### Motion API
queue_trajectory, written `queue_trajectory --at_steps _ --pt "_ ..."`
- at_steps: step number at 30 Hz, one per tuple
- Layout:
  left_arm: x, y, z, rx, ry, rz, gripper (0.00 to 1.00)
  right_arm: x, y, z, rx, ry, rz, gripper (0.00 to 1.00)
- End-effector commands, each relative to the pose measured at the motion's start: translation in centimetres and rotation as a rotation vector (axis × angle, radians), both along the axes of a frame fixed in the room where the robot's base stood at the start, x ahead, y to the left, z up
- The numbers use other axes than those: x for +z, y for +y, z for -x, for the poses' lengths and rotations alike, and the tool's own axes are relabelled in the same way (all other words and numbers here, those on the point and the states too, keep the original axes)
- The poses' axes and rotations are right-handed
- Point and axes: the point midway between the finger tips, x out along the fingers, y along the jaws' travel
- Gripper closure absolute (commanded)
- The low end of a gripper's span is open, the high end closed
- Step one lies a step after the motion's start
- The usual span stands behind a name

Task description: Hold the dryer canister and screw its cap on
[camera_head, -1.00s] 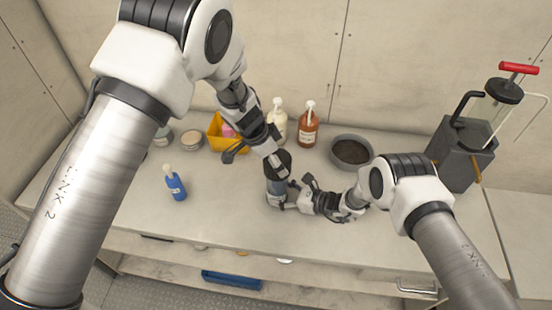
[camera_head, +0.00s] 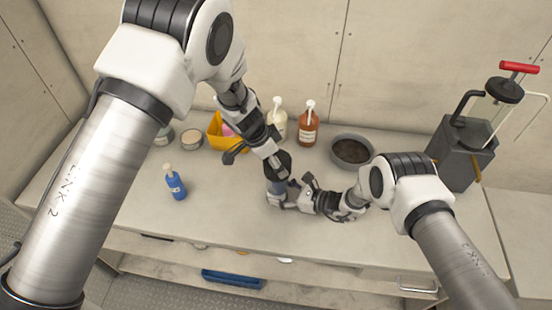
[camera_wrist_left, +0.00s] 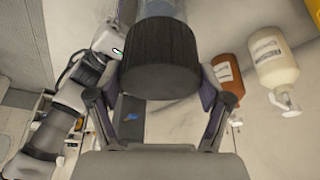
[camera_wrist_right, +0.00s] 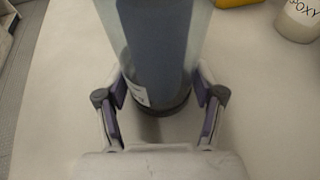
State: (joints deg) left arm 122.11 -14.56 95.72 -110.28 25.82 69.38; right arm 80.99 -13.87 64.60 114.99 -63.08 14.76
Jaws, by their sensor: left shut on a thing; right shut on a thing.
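The dryer canister (camera_head: 276,187) is a clear blue-grey cylinder standing upright near the middle of the worktop. It fills the upper middle of the right wrist view (camera_wrist_right: 158,45), with a dark base and a white label. My right gripper (camera_wrist_right: 160,92) is shut around its lower part. The cap (camera_wrist_left: 160,60) is black and ribbed, and it also shows in the head view (camera_head: 279,163). My left gripper (camera_wrist_left: 160,100) is shut on the cap from above. The cap sits in line with the canister's top; the joint between them is hidden, so I cannot tell how far it is threaded.
A yellow bin (camera_head: 214,134), a white bottle (camera_head: 277,126), a brown bottle (camera_head: 308,128) and a grey bowl (camera_head: 351,150) line the back. A grey pump unit (camera_head: 462,150) is at right. The front left worktop is clear.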

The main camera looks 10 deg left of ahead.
Motion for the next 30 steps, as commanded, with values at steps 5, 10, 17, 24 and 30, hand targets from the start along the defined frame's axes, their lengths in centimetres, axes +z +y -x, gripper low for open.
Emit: queue_trajectory --at_steps 5,10,17,24,30 --pt "-0.3 0.0 0.0 0.0 0.0 0.0 0.51 -0.1 0.0 0.1 0.0 0.001 0.001 0.6" --pt "-0.5 0.0 0.0 0.0 0.0 0.0 0.51 -0.1 0.0 0.1 0.001 0.001 0.001 0.6" --pt "-0.9 0.0 0.0 -0.001 -0.001 -0.001 0.51 -0.1 0.0 0.1 0.001 0.001 0.001 0.6" --pt "-1.2 0.0 0.0 0.0 0.0 0.0 0.51 -0.1 0.0 0.1 0.001 0.001 0.001 0.6" --pt "-1.4 0.0 0.0 0.0 0.0 0.0 0.51 -0.1 0.0 0.1 0.001 0.002 0.002 0.6"
